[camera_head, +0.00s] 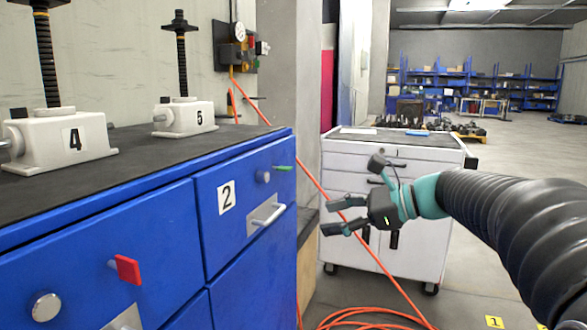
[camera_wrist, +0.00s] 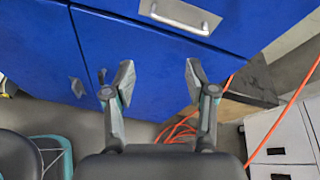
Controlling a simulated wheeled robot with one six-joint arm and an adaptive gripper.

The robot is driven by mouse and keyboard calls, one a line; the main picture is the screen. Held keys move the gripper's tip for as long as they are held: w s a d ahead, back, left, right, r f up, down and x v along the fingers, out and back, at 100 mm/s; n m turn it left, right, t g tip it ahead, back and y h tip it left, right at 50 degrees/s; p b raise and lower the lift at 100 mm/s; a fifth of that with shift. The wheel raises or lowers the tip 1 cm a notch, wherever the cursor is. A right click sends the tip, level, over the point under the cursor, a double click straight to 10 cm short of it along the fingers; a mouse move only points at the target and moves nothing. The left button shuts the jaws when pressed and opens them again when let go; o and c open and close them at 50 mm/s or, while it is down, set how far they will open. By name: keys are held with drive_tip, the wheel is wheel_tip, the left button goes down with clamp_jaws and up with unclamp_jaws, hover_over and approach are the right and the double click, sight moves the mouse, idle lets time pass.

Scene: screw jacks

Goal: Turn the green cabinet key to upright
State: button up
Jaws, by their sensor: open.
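The green cabinet key (camera_head: 283,168) sticks out of the upper right of the blue drawer front marked 2, and its handle lies flat, about horizontal. It is not visible in the wrist view. My gripper (camera_head: 333,215) is open and empty, in the air to the right of the blue cabinet, lower than the key and apart from it. In the wrist view my gripper's fingers (camera_wrist: 158,82) are spread wide with nothing between them, and they face the lower part of the cabinet (camera_wrist: 150,50) below a silver drawer handle (camera_wrist: 180,15).
A red key (camera_head: 128,269) sits on the left drawer front. A white tool cabinet (camera_head: 390,160) stands behind my gripper. An orange hose (camera_head: 375,318) hangs past the corner and lies on the floor.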

sight(291, 169)
drive_tip(key=w+d+r+m+t+y, duration=0.1)
drive_tip(key=w+d+r+m+y, duration=0.3)
drive_tip(key=w+r, duration=0.3)
drive_tip(key=x, duration=0.9)
drive_tip(key=w+f+p+x, duration=0.1)
drive_tip(key=x, duration=0.4)
drive_tip(key=shift+f, duration=0.1)
clamp_jaws()
